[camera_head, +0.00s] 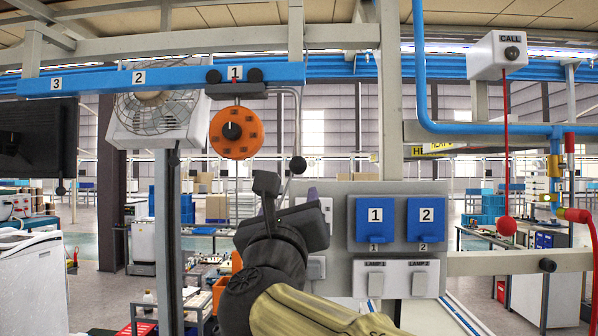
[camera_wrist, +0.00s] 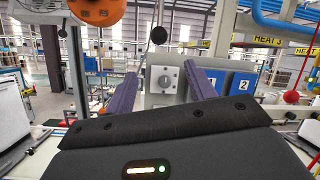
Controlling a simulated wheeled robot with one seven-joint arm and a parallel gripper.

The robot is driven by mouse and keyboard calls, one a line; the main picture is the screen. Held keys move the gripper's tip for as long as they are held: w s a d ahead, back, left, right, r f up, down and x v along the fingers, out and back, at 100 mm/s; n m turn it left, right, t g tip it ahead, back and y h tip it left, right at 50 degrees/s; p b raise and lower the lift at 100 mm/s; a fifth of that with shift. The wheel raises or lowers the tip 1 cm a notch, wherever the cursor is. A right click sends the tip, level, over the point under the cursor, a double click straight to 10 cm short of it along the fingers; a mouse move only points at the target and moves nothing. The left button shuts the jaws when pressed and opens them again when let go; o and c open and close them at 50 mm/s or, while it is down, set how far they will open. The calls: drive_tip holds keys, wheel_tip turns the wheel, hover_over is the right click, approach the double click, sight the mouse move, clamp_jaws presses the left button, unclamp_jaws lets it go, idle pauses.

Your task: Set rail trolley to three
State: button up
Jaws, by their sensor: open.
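The blue rail (camera_head: 105,82) carries labels 3, 2 and 1 from left to right. The rail trolley (camera_head: 236,90), a dark block with two black wheels, sits at label 1. An orange round unit (camera_head: 233,147) hangs below it, partly showing in the wrist view (camera_wrist: 97,10). A bent grey rod runs down from the trolley's right side to a black ball knob (camera_head: 298,165). My gripper (camera_head: 290,187) is open and empty, just below the knob. In the wrist view the knob (camera_wrist: 158,35) appears above and between my two spread fingers (camera_wrist: 160,68).
A panel with blue switches 1 and 2 (camera_head: 375,220) stands right of my gripper. A fan (camera_head: 155,112) is behind the rail at label 2. A white CALL box (camera_head: 500,55) has a red cord and ball. A grey post (camera_head: 168,240) stands at left.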

sight(298, 163)
drive_tip(key=shift+s+a+r, duration=0.1)
drive_tip(key=shift+r, duration=0.25)
drive_tip(key=p+x, duration=0.4)
drive_tip(key=x, duration=0.4)
drive_tip(key=p+x, duration=0.5)
drive_tip(key=x, duration=0.3)
drive_tip(key=shift+w+r, duration=0.25)
drive_tip(key=shift+r, duration=0.15)
drive_tip(key=shift+w, duration=0.4)
drive_tip(key=shift+c, duration=0.2)
